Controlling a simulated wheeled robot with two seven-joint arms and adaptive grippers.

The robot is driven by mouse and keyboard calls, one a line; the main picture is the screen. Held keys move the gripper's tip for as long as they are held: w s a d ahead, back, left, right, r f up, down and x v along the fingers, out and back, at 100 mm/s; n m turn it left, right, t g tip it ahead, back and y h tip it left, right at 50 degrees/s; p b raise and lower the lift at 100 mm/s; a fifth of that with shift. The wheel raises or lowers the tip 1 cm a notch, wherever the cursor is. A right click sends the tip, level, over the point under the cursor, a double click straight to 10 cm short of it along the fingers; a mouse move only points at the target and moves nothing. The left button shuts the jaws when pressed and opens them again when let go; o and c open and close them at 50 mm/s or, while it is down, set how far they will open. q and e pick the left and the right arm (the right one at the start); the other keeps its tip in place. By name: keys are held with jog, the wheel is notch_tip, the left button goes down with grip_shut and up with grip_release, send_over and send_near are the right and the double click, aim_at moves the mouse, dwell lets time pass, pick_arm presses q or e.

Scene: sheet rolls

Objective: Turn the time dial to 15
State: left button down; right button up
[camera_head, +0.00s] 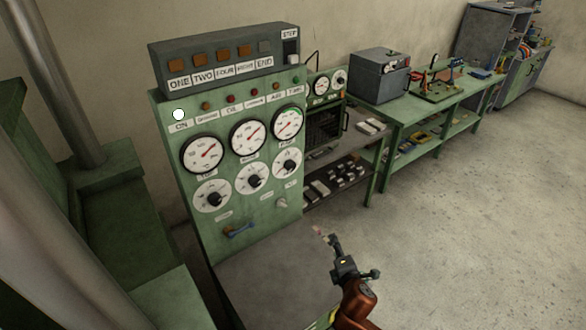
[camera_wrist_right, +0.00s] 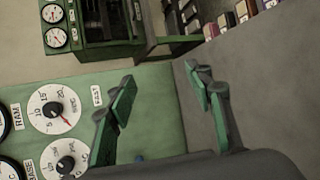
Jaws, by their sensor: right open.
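The green control panel (camera_head: 240,215) stands at centre left with three gauges above three dials. The rightmost lower dial (camera_head: 287,163) has a white face and black knob. It also shows in the right wrist view (camera_wrist_right: 43,112), marked in SEC with 15 and 20 readable, and I take it as the time dial. Its exact setting is hard to read. My right gripper (camera_head: 352,256) is open and empty, in front of and to the right of the panel. In the right wrist view its fingers (camera_wrist_right: 158,88) are spread, apart from the dial. My left gripper is out of view.
A dark flat surface (camera_head: 275,280) juts out below the panel. A green workbench (camera_head: 440,98) with a grey box (camera_head: 380,75) stands to the right. The floor at right is clear.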

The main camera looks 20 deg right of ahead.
jog(key=w+a+r+n+t+y, duration=0.4)
jog(key=w+a+r+n, duration=0.1)
jog(key=w+r+n, duration=0.8)
jog(key=n+y, duration=0.5)
jog(key=n, duration=1.2)
send_near(292, 168)
jog(key=w, duration=0.2)
jog(key=x, duration=0.8)
jog(key=shift+s+a+r, duration=0.15)
jog(key=shift+a, duration=0.1)
jog(key=shift+c, duration=0.6)
jog(key=c, duration=1)
